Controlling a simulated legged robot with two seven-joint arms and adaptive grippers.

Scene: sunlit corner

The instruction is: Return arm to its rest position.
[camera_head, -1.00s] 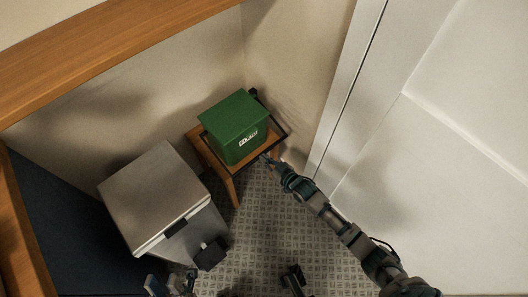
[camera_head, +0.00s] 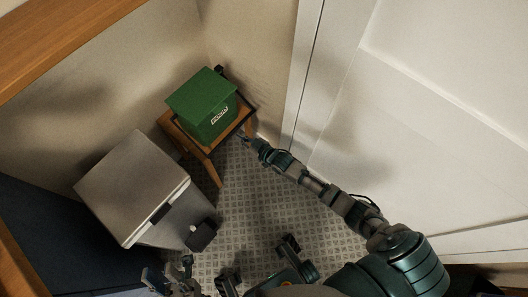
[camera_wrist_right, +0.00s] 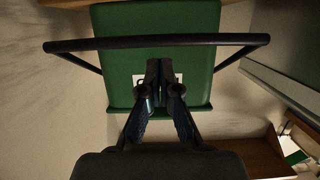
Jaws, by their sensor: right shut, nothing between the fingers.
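My right arm (camera_head: 318,187) reaches from the lower right toward the wooden stand. My right gripper (camera_head: 243,137) is at the stand's near right edge, in front of the green box (camera_head: 205,105). In the right wrist view, the gripper (camera_wrist_right: 160,72) is shut and empty, its tips overlapping the box's white label. A black bar (camera_wrist_right: 100,43) crosses that view above the fingertips; I cannot tell whether they touch it. My left gripper (camera_head: 168,281) is at the bottom edge, below the grey bin, partly cut off; its opening is unclear.
The green box sits on a small wooden stand (camera_head: 207,166) in the corner. A grey metal bin (camera_head: 130,185) with a dark pedal (camera_head: 201,236) stands to its left. A white panelled door (camera_head: 420,110) is at right. The patterned floor (camera_head: 250,205) between is clear.

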